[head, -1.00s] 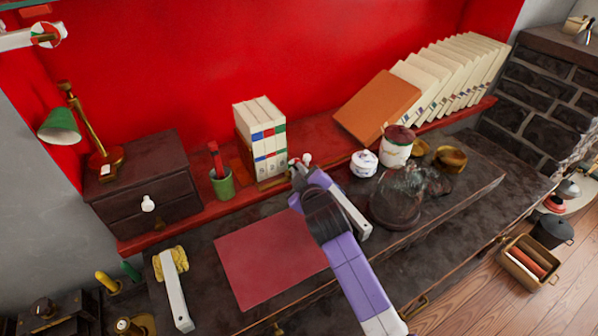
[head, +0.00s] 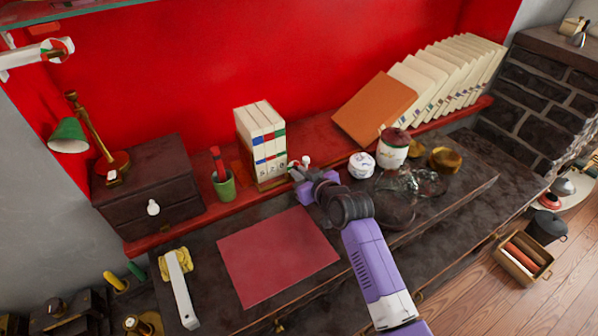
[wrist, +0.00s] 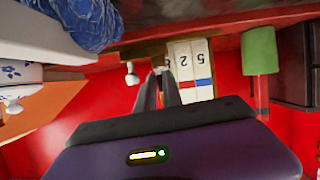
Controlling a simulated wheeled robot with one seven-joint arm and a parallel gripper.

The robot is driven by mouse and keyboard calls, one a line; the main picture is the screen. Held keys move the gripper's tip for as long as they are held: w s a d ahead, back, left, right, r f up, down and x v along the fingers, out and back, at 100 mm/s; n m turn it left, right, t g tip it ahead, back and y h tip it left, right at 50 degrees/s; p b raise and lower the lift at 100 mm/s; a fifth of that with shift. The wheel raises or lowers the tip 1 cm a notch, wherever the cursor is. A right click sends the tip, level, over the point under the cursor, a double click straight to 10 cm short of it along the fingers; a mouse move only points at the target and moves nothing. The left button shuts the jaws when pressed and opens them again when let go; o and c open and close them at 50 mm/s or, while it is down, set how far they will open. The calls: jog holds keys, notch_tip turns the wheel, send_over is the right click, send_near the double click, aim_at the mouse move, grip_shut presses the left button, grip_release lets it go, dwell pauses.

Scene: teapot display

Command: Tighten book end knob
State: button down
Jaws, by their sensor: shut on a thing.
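The wooden book end (head: 272,184) stands on the red shelf around several white books (head: 262,145) with red, blue and green bands. My gripper (head: 299,172) is at its right end, shut on the book end knob, which the fingers mostly hide. A small white knob (head: 306,160) shows just beyond the fingertips. In the wrist view my gripper (wrist: 158,76) points at the brown wood of the book end (wrist: 148,50), with the books (wrist: 190,70) at right and a white knob (wrist: 131,75) just left of the fingers.
A green cup (head: 223,185) and a drawer box (head: 150,195) with a lamp stand left. A red mat (head: 275,255) lies in front.

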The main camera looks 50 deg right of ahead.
jog(key=m+y+b, duration=0.2)
jog(key=m, duration=0.1)
jog(key=shift+d+f+t, duration=0.15)
jog(key=shift+d+t, duration=0.05)
jog(key=shift+t, duration=0.1)
jog(key=shift+s+d+m+t+y+b, duration=0.1)
jog(key=shift+m+t+y+b, duration=0.5)
jog(key=shift+m+y+b, duration=0.8)
jog(key=shift+m, duration=0.5)
jog(key=c, duration=1.5)
grip_release()
jog(key=shift+c, duration=0.2)
jog(key=shift+s, duration=0.15)
jog(key=b+v, duration=0.1)
jog(key=v, duration=0.6)
jog(key=shift+s, duration=0.3)
